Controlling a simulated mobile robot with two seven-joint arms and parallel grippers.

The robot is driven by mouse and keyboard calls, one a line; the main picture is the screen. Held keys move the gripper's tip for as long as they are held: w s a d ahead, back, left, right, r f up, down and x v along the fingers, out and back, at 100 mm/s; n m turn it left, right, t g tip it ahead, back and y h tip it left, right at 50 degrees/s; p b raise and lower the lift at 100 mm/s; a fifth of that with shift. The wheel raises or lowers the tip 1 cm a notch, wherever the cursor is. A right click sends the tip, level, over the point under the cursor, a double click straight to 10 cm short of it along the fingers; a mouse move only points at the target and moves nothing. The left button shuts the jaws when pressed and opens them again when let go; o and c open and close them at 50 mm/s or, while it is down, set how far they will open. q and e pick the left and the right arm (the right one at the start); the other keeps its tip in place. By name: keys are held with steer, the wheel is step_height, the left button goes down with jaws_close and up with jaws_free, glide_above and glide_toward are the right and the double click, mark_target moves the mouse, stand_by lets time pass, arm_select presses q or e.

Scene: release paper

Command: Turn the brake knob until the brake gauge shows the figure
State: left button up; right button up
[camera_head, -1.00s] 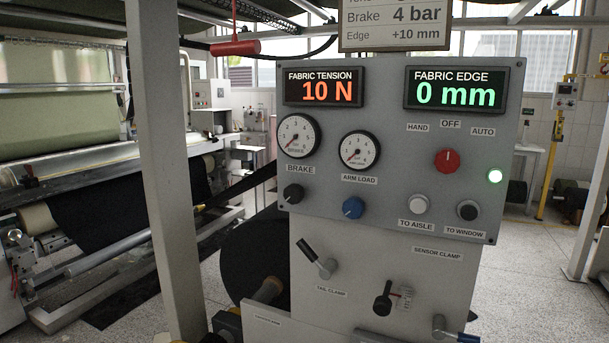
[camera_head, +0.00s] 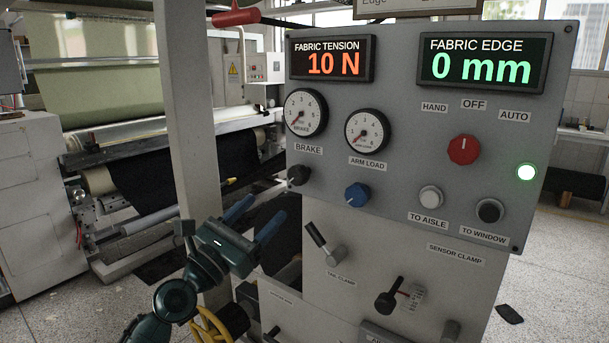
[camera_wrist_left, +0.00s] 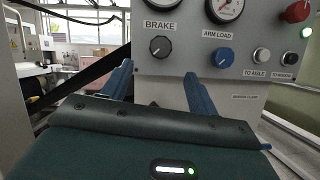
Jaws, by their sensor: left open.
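The black brake knob (camera_head: 299,175) sits on the grey panel under the BRAKE label; it also shows in the left wrist view (camera_wrist_left: 160,46), ahead of and above my fingers. The round brake gauge (camera_head: 306,113) above it has its needle low on the dial, toward the lower left; the exact reading is too small to tell. My left gripper (camera_head: 255,218) is open and empty, below and left of the knob and apart from it. In the left wrist view its two blue fingers (camera_wrist_left: 159,88) are spread wide. My right gripper is not in view.
A blue knob (camera_head: 357,195) under ARM LOAD is right of the brake knob. The tail clamp lever (camera_head: 326,244) sticks out below. A white post (camera_head: 190,110) stands left of the panel. Displays read 10 N and 0 mm. The figure sign is mostly cut off above.

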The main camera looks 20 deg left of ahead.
mark_target(295, 178)
arm_select(q)
steer(key=p+x, duration=0.1)
steer(key=x, duration=1.1)
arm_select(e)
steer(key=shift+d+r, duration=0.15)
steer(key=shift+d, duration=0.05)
arm_select(q)
steer(key=shift+s, duration=0.1)
steer(key=shift+c, duration=0.5)
